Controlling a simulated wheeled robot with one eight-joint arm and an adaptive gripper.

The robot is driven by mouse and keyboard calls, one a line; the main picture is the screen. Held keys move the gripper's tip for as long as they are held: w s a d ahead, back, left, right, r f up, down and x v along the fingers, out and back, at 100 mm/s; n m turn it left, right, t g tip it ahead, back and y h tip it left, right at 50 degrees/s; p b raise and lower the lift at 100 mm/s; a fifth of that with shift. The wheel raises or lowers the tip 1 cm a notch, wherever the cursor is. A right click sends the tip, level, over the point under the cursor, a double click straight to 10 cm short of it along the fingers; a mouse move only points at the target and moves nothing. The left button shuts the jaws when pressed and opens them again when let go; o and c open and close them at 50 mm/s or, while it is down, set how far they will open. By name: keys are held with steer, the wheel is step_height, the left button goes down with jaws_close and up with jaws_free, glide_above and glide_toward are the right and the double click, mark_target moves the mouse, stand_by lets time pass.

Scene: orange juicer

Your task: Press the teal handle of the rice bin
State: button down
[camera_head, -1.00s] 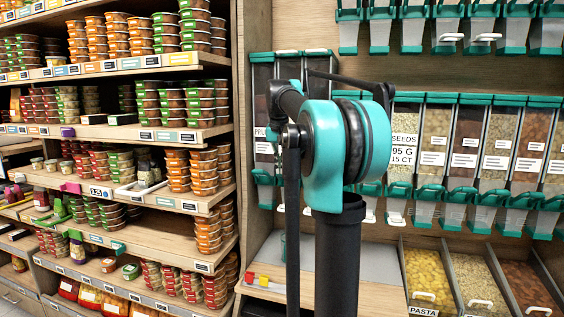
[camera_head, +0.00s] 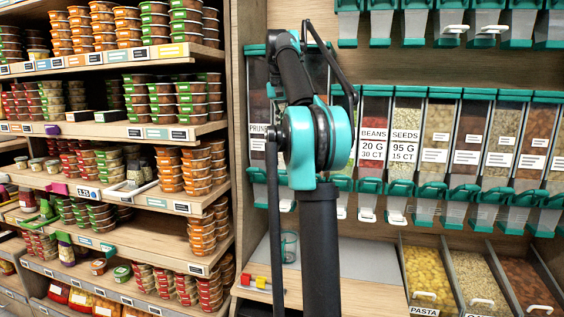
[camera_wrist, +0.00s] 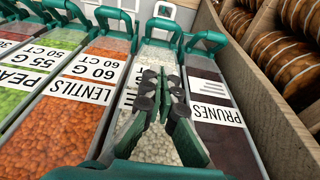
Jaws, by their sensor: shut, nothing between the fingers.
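A dispenser bin of white grains (camera_wrist: 160,148) fills the middle of the wrist view, between the lentils bin (camera_wrist: 75,105) and the prunes bin (camera_wrist: 208,100). My gripper covers most of its label, so I cannot read its name. A looped teal handle (camera_wrist: 163,25) is at the bin's far end in that view. My gripper (camera_wrist: 160,82) is shut and empty in front of this bin. Its fingertips point towards the handle and look apart from it. In the head view my arm hides my gripper and most of this bin.
A beans bin (camera_head: 373,120) and a seeds bin (camera_head: 404,125) stand right of my arm. Open pasta (camera_head: 427,275) and grain trays lie below. A clear cup (camera_head: 289,247) stands on the counter. A wooden side panel (camera_wrist: 275,105) closely borders the prunes bin.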

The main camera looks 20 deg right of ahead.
step_height(320, 180, down, 12)
steer(key=shift+f, duration=0.1)
steer(key=shift+s+a+f, duration=0.1)
steer(key=shift+s+f, duration=0.1)
steer(key=shift+s+a, duration=0.1)
stand_by(0.6)
steer(key=shift+s+a+f+t, duration=0.1)
steer(key=shift+s+f+t, duration=0.1)
steer(key=shift+t, duration=0.1)
